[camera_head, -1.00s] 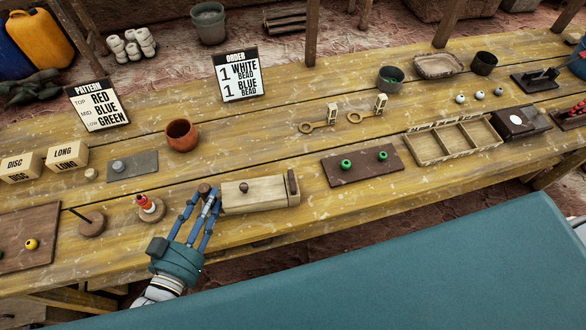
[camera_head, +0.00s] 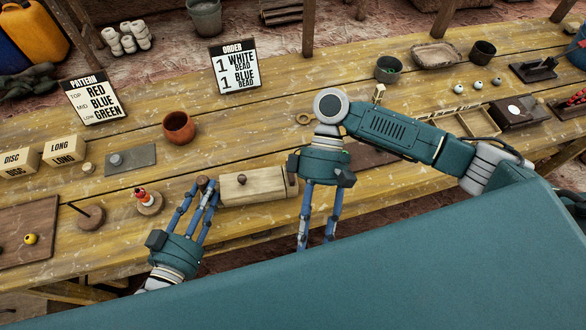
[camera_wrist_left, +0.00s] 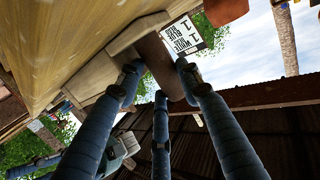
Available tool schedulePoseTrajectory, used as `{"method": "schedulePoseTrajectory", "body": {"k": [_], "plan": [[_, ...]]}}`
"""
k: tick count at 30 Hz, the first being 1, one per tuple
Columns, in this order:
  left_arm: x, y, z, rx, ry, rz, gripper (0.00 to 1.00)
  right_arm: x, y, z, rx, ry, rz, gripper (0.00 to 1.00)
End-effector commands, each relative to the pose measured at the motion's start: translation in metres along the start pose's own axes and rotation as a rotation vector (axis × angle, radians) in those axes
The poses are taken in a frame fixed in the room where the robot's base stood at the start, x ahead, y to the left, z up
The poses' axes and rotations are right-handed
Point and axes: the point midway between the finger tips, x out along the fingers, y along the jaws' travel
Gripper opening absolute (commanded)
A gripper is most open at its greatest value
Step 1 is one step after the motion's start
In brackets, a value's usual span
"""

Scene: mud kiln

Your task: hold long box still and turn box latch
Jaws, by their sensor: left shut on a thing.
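The long box (camera_head: 255,189) is a pale wooden box with a dark knob on its lid, lying near the table's front edge in the head view. My left gripper (camera_head: 203,188) is shut on the brown handle at the box's left end. In the left wrist view the fingers close around this brown handle (camera_wrist_left: 164,64), beside the pale box. The dark brown latch (camera_head: 291,182) is at the box's right end, partly hidden by my right gripper. My right gripper (camera_head: 318,238) is just right of the box, fingers apart and pointing toward the front edge, holding nothing visible.
A peg stand with red and white pieces (camera_head: 146,200) is left of my left gripper. A clay pot (camera_head: 179,127) and a grey plate (camera_head: 130,160) stand behind.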

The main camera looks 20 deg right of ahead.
Motion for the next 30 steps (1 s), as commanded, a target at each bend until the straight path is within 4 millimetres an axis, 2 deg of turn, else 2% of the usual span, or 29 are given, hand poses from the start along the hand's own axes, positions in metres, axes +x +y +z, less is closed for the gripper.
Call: {"method": "schedulePoseTrajectory", "body": {"k": [1, 9, 12, 16, 19, 23, 30], "plan": [[0.0, 0.0, -0.001, 0.0, 0.001, 0.0, 0.11, -0.019, -0.003, -0.009, 0.047, 0.037, 0.093, 0.38], [0.0, 0.0, -0.001, 0.0, 0.001, 0.0, 0.11, -0.108, -0.015, -0.043, 0.372, 0.346, 0.468, 0.38], [0.0, 0.0, 0.0, 0.0, 0.001, 0.0, 0.11, -0.138, -0.022, -0.049, 0.468, 0.484, 0.549, 0.38], [0.0, 0.0, 0.0, 0.0, 0.001, 0.0, 0.11, -0.168, -0.03, -0.053, 0.556, 0.63, 0.607, 0.38], [0.0, 0.0, 0.0, 0.0, 0.001, 0.0, 0.11, -0.181, -0.035, -0.055, 0.598, 0.701, 0.625, 0.38], [0.0, 0.0, 0.0, 0.0, 0.001, 0.0, 0.11, -0.186, -0.034, -0.058, 0.62, 0.741, 0.632, 0.38], [0.0, 0.0, -0.001, 0.0, 0.001, 0.0, 0.11, -0.165, -0.008, -0.072, 0.626, 0.74, 0.632, 0.38]]}}
